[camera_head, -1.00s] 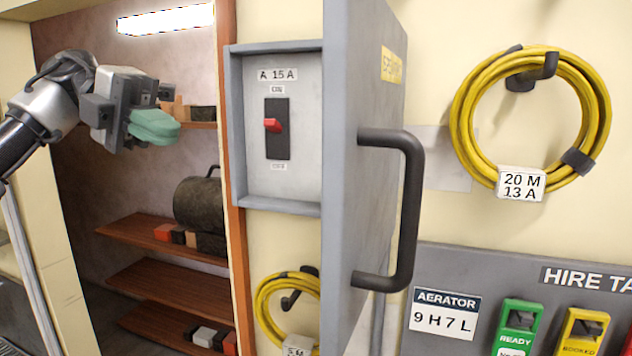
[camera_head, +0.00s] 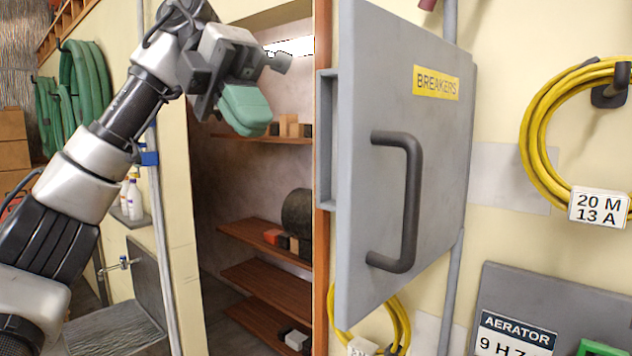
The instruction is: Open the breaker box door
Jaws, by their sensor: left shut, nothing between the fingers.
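The grey breaker box door (camera_head: 440,140) stands in the middle, seen at an angle on its outer face. It carries a yellow BREAKERS label (camera_head: 436,83) and a dark bar handle (camera_head: 410,200) near its left edge. The door stands out from the wall, partly open. A strip of the breaker box (camera_head: 325,130) shows behind its left edge; the inside and the red switch are hidden. My left gripper (camera_head: 245,110), with teal fingertips, is shut and empty, up and left of the handle and apart from the door. My right gripper is not in view.
A recess with wooden shelves (camera_head: 268,289) lies left of the door. A yellow cable coil (camera_head: 545,130) hangs on the wall to the right, above a grey board with an AERATOR sign (camera_head: 515,335). A sink (camera_head: 120,325) and green hoses (camera_head: 85,85) are at the left.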

